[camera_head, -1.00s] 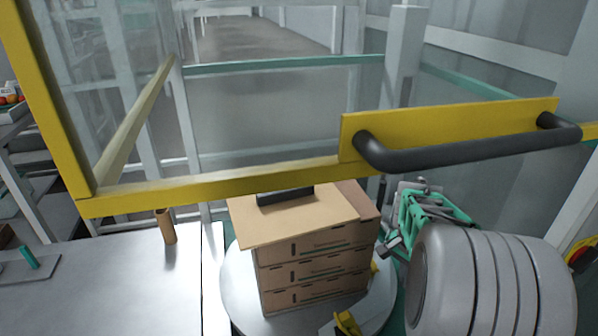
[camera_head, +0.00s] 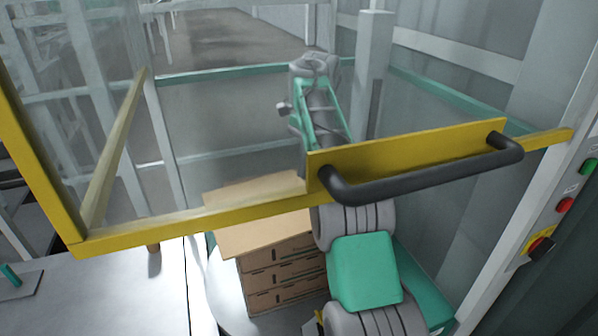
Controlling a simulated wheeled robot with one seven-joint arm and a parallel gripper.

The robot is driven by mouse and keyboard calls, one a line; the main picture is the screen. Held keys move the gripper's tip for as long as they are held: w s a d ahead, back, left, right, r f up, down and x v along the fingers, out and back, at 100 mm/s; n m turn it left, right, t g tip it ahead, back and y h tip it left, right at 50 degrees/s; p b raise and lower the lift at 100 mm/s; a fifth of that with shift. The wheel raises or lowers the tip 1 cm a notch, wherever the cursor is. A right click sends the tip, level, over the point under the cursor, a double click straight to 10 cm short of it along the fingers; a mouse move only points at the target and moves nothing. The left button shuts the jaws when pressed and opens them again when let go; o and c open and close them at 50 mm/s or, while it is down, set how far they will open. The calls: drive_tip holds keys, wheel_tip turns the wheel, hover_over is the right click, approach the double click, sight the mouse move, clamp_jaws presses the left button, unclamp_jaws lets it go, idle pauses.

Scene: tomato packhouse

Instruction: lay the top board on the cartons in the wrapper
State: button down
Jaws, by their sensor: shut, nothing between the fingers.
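The top board (camera_head: 245,237), a tan flat sheet, lies on the stacked brown cartons (camera_head: 282,282). It sits off square, overhanging their left and front sides. The cartons stand on the wrapper's pale round turntable (camera_head: 222,290). The yellow-framed bar (camera_head: 190,222) crosses in front of the board's far part, and the black grip on the board is hidden. My gripper (camera_head: 291,108) is raised behind the bar, above and beyond the board, shut and empty. Its fingers show small and partly unclear.
A black handle (camera_head: 420,182) on a yellow plate juts towards me from the clear-paned guard. A grey post (camera_head: 375,60) stands behind my arm. Control buttons (camera_head: 564,205) are at the right. A steel table (camera_head: 110,295) is at the left, its near part bare.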

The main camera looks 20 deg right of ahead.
drive_tip(key=b, duration=0.2)
hover_over(264, 203)
drive_tip(key=d, duration=0.3)
drive_tip(key=shift+w+d, duration=0.1)
drive_tip(key=shift+w, duration=0.25)
drive_tip(key=shift+s+a+f+b, duration=0.1)
drive_tip(key=shift+a+f+b, duration=0.1)
drive_tip(key=shift+f+b, duration=0.35)
drive_tip(key=shift+d+f, duration=0.1)
drive_tip(key=shift+f, duration=0.2)
drive_tip(key=shift+f, duration=0.1)
